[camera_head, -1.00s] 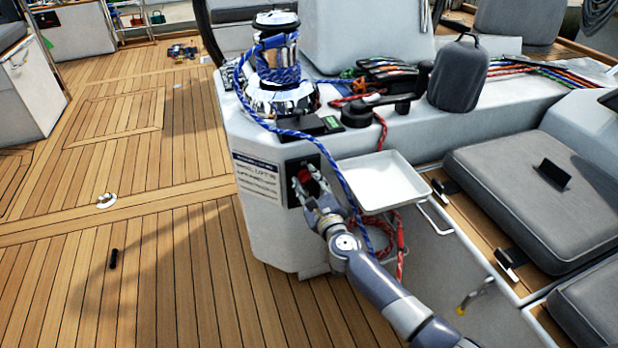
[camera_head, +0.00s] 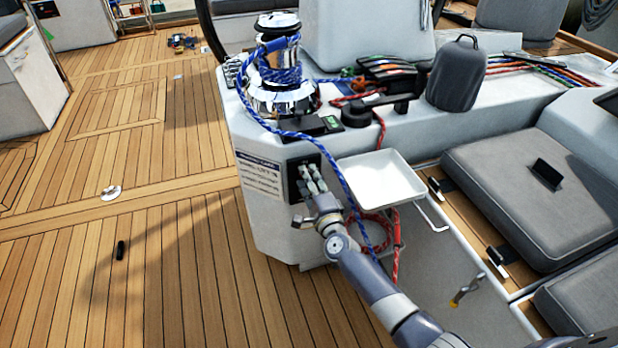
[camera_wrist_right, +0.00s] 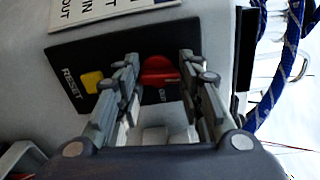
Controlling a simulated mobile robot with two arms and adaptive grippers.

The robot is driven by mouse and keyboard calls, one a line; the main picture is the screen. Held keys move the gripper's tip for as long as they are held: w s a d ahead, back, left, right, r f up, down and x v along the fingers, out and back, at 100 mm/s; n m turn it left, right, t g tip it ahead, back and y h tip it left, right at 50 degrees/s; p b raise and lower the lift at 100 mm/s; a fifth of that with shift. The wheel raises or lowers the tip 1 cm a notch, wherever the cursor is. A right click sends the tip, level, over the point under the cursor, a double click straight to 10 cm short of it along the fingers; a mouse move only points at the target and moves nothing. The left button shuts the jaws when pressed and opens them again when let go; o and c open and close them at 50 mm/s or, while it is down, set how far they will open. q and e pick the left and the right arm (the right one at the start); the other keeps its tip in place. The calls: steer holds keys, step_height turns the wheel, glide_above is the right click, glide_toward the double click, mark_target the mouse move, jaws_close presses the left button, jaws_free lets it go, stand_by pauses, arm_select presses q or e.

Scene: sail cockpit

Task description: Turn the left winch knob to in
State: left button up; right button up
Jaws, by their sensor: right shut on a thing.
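The red winch knob (camera_wrist_right: 158,72) sits on a black panel (camera_wrist_right: 70,58) in the right wrist view. My right gripper (camera_wrist_right: 160,66) has one finger on each side of the knob and is shut on it. In the head view my right gripper (camera_head: 311,182) reaches the black panel (camera_head: 293,187) on the side of the white console, and its fingers hide the knob. A yellow button (camera_wrist_right: 92,81) by the word RESET is left of the fingers. My left gripper is not in view.
A chrome winch (camera_head: 283,75) wrapped in blue rope stands above the panel. The blue rope (camera_head: 340,178) hangs just right of my gripper. A white tray (camera_head: 382,178) sticks out beside it. The wooden deck (camera_head: 150,250) at left is mostly clear.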

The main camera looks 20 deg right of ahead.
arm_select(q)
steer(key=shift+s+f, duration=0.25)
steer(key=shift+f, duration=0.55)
arm_select(e)
steer(key=shift+f+n, duration=0.1)
steer(key=shift+n, duration=0.6)
steer(key=o, duration=1.1)
steer(key=shift+c, duration=0.2)
steer(key=s, duration=1.2)
steer(key=shift+d, duration=0.2)
